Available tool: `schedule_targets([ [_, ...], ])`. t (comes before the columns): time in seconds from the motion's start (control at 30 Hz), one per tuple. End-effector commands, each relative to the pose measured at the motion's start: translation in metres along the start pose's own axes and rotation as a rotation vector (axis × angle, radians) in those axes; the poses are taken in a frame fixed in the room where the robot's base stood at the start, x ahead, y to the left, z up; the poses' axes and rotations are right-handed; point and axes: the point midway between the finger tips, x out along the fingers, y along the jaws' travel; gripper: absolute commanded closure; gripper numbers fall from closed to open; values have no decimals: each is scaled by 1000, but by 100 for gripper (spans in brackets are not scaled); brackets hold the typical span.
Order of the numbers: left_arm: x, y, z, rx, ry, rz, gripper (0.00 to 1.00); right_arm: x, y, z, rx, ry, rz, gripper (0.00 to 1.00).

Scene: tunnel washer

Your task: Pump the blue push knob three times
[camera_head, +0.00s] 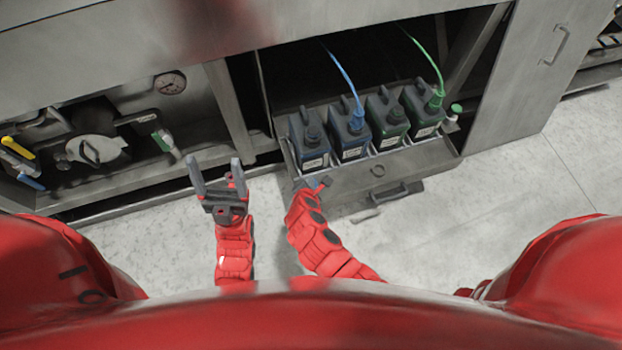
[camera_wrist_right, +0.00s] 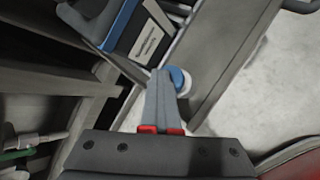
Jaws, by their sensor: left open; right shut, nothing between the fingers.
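The blue push knob (camera_wrist_right: 179,79) has a blue cap on a white base and sits at the end of the open drawer in the right wrist view. My right gripper (camera_wrist_right: 161,73) is shut and empty. Its fingertips overlap the knob's left edge in that view; I cannot tell whether they touch it. In the head view my right gripper (camera_head: 310,185) is at the drawer's left front corner, and the knob cannot be made out clearly there. My left gripper (camera_head: 214,161) is open and empty, left of the drawer and above the floor.
Floor is clear at right.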

Motion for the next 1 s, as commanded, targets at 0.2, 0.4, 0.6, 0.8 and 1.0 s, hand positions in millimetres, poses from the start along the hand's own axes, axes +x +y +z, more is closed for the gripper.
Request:
schedule_targets([
  [0.2,16,-1,-3,0,0,0,25,-10,6,7,0,1,-2,100],
  [0.4,24,-1,-4,0,0,0,25,-15,10,10,1,0,-1,100],
  [0.6,23,-1,-4,0,0,0,25,-14,10,10,1,0,1,100],
  [0.8,31,-2,-5,0,0,0,25,-16,12,11,-1,-1,0,100],
  [1.0,30,-2,-5,0,0,0,25,-14,10,10,2,-1,2,100],
])
